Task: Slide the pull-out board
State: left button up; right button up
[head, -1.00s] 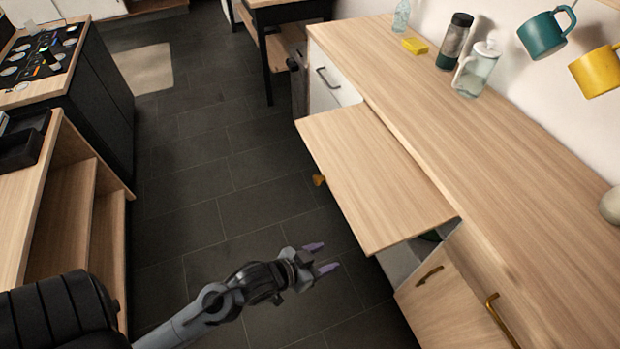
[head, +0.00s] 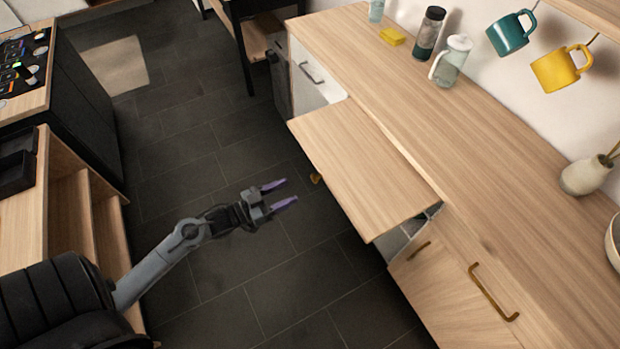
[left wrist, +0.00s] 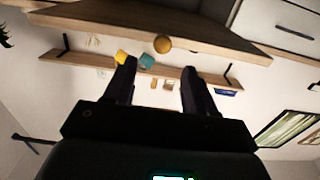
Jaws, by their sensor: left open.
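The pull-out board (head: 365,165) is a light wooden panel extending from under the long counter, over the floor. A small brass knob (head: 315,178) shows at its outer edge. My left gripper (head: 286,193) is open and empty, to the left of the knob and apart from it. In the left wrist view the board (left wrist: 150,22) crosses the top, with the round knob (left wrist: 162,44) ahead of and between the two dark fingers (left wrist: 157,78). My right gripper is not in view.
The counter (head: 450,120) holds a glass jug (head: 450,62), a dark bottle (head: 428,32), a yellow sponge (head: 392,37) and a vase (head: 586,175). A drawer or door with brass handles (head: 492,292) is below. The dark floor (head: 200,130) is open.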

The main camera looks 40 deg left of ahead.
pick_arm(q)
jog(key=b+x, duration=0.1)
jog(key=x, duration=0.7)
jog(key=shift+w+b, duration=0.3)
jog(key=shift+c, duration=0.2)
jog(key=shift+a, duration=0.1)
grip_shut()
